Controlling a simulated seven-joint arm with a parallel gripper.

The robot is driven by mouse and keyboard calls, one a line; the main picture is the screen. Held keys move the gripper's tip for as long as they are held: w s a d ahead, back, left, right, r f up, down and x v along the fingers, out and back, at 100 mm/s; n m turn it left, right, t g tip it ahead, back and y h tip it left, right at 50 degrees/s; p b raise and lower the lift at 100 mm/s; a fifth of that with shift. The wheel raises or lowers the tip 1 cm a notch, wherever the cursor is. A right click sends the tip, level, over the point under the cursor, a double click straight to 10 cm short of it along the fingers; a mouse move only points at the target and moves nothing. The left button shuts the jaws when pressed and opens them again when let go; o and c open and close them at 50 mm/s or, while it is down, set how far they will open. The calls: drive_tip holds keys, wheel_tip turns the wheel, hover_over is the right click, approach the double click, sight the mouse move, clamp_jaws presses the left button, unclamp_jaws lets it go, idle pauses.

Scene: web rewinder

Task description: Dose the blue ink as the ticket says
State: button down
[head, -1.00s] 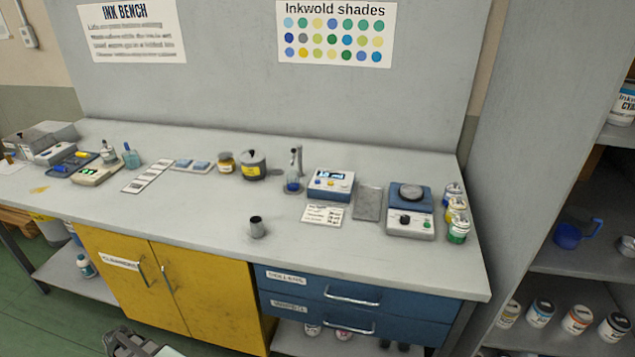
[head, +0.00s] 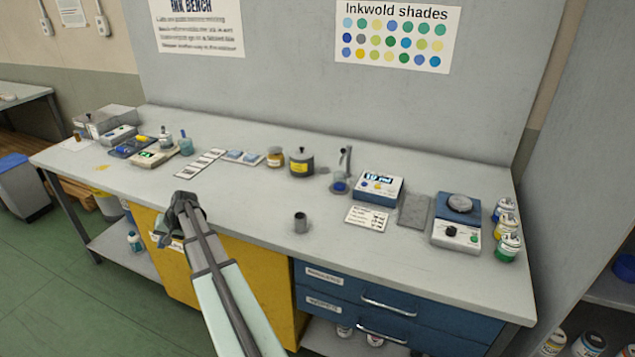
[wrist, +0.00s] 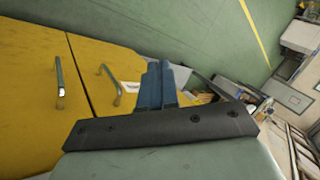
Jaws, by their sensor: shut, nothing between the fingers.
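A blue and white dosing unit (head: 380,188) with a lit display stands at the back right of the bench. Left of it a metal spout stand (head: 345,165) rises over a small vessel with blue in it (head: 340,187). A white ticket card (head: 367,218) with dark print lies in front of the unit; its text is too small to read. An empty-looking grey metal cup (head: 300,222) stands upright near the front edge. My gripper (head: 187,205) is near the bench's front edge, left of the cup, by the yellow cabinet. In the wrist view its blue fingers (wrist: 154,85) are together and hold nothing.
A blue and white scale (head: 457,222), a grey pad (head: 413,210) and several ink cans (head: 507,230) occupy the right. A lidded pot (head: 301,161) and an amber jar (head: 275,157) stand behind. Yellow cabinet doors (wrist: 35,90) with handles are close to my gripper. The bench's front middle is mostly clear.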

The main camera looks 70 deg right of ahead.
drive_tip(key=s+d+r+m+t+h, duration=0.1)
drive_tip(key=s+d+r, duration=0.1)
drive_tip(key=d+r, duration=0.3)
drive_tip(key=s+d+r, duration=0.1)
drive_tip(key=d+r, duration=0.1)
drive_tip(key=d, duration=0.5)
drive_tip(key=shift+m+t+h, duration=0.5)
drive_tip(key=shift+m+h, duration=0.1)
drive_tip(key=shift+h, duration=0.3)
drive_tip(key=s+d+r, duration=0.1)
drive_tip(key=s+d, duration=0.3)
drive_tip(key=d, duration=0.1)
drive_tip(key=s+d+r, duration=0.2)
drive_tip(key=s+d, duration=0.3)
drive_tip(key=d, duration=0.1)
drive_tip(key=s+d+r, duration=0.2)
drive_tip(key=s+d, duration=0.3)
drive_tip(key=shift+s+d, duration=0.2)
drive_tip(key=shift+d, duration=0.2)
drive_tip(key=s+d+r+m+h, duration=0.1)
drive_tip(key=s+d+r, duration=0.1)
drive_tip(key=s+d, duration=0.6)
drive_tip(key=s+d+r+h, duration=0.1)
drive_tip(key=s+d+r, duration=0.3)
drive_tip(key=s, duration=0.7)
wheel_tip(320, 180, up, 3)
drive_tip(key=h, duration=0.2)
hover_over(367, 184)
drive_tip(key=shift+m, duration=0.3)
drive_tip(key=shift+f, duration=0.2)
